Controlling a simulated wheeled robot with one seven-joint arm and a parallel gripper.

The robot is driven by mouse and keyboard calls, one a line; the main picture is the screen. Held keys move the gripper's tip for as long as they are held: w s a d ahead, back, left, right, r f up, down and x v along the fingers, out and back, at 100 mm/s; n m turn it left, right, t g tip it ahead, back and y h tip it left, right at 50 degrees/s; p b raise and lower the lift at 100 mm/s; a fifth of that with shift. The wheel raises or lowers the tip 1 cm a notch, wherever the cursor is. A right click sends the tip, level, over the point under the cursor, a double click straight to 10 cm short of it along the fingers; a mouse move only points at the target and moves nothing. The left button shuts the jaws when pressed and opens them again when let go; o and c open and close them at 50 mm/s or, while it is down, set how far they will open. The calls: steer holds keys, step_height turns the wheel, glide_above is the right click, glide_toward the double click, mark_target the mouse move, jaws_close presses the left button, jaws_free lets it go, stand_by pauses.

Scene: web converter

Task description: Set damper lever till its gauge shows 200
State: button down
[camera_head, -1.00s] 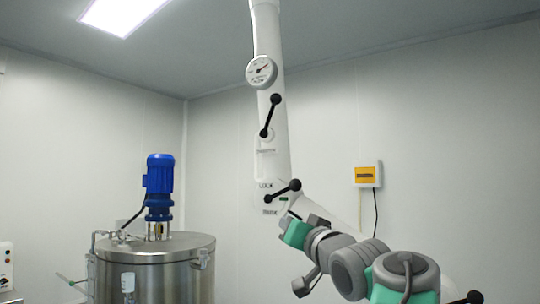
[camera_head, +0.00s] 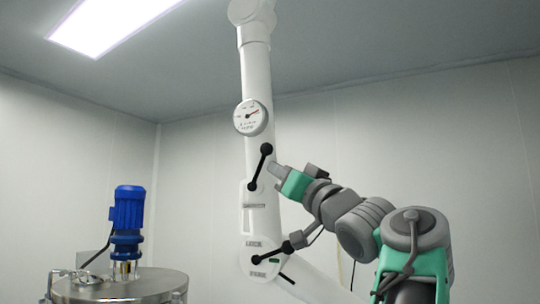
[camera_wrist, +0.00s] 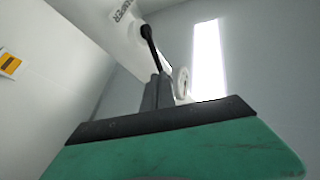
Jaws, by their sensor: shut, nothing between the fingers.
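The damper lever (camera_head: 260,168) is a black rod with a ball at each end, on a white duct arm. It leans with its top ball to the right. In the wrist view the lever (camera_wrist: 153,48) rises beyond the shut fingers (camera_wrist: 158,92), and the gauge (camera_wrist: 182,82) shows edge-on.
A second black lever (camera_head: 272,252) with a LOCK label is on the joint below, under my arm. A steel tank (camera_head: 120,287) with a blue motor (camera_head: 128,208) stands at the lower left. A yellow-fronted wall box (camera_wrist: 10,63) shows in the wrist view. The space left of the duct is clear.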

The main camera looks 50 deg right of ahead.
mark_target(263, 161)
steer(key=shift+p+x, duration=0.55)
steer(key=shift+x, duration=1.25)
